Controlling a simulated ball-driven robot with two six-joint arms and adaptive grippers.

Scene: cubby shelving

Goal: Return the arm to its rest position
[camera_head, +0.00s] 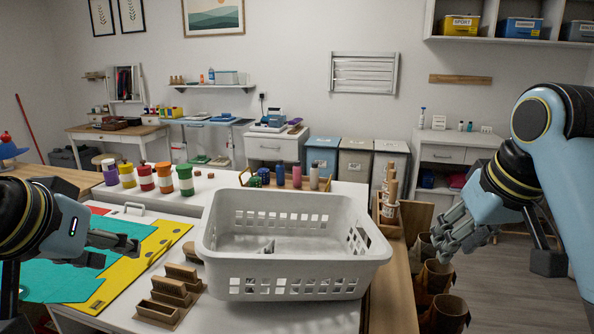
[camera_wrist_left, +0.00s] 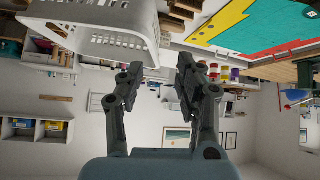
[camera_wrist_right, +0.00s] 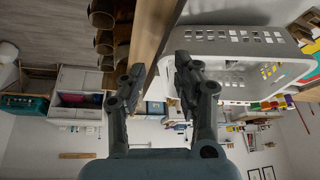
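My left gripper (camera_head: 118,251) hangs over the teal and yellow sheets at the left of the white table. In the left wrist view its two fingers (camera_wrist_left: 158,80) stand apart with nothing between them. My right gripper (camera_head: 447,240) is at the right, beyond the table's right edge and above the brown pots. In the right wrist view its fingers (camera_wrist_right: 160,75) are also apart and empty. Both grippers are clear of the white basket (camera_head: 290,272), which stands between them on the table.
The teal sheet (camera_head: 60,273) lies on the yellow sheet (camera_head: 148,262). Small wooden holders (camera_head: 168,296) stand left of the basket. Several coloured jars (camera_head: 146,177) line the table's back left. Brown pots (camera_head: 446,314) stand along the right edge. Floor at the right is open.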

